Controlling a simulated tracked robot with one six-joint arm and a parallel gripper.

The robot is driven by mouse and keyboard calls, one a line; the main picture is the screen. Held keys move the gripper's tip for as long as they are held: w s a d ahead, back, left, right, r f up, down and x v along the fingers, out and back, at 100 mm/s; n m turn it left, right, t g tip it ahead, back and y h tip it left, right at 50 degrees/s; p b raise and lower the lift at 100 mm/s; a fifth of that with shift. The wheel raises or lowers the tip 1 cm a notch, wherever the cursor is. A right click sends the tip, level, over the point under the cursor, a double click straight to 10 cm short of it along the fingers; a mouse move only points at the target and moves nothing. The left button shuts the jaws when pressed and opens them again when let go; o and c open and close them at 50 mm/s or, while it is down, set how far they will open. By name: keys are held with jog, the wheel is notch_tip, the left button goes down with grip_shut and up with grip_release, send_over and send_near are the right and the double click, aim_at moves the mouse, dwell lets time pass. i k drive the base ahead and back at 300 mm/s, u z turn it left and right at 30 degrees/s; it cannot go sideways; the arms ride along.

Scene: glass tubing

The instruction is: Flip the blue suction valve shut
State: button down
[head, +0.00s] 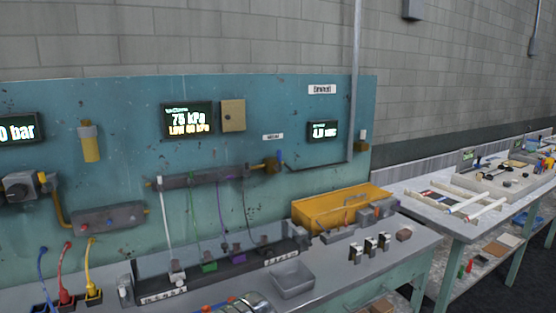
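A small blue valve (273,162) is on the teal panel (330,170), at the right end of a brass-coloured pipe piece beyond the grey manifold bar (200,180). A small white label (272,137) is just above it. The valve is too small to tell which way its handle points. A thin grey pipe leads right from near the valve and then runs up the wall. My gripper cannot be made out in the head view.
Displays show on the panel, one reading about 75 kPa (187,120). The bench below holds a grey tray (292,280), a yellow tray (340,208), metal blocks and coloured cables. Thin hoses hang from the manifold. A second bench (480,205) stands at right.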

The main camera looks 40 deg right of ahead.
aim_at(277, 168)
jog(key=u, duration=0.05)
jog(key=i, duration=1)
jog(key=z, duration=0.05)
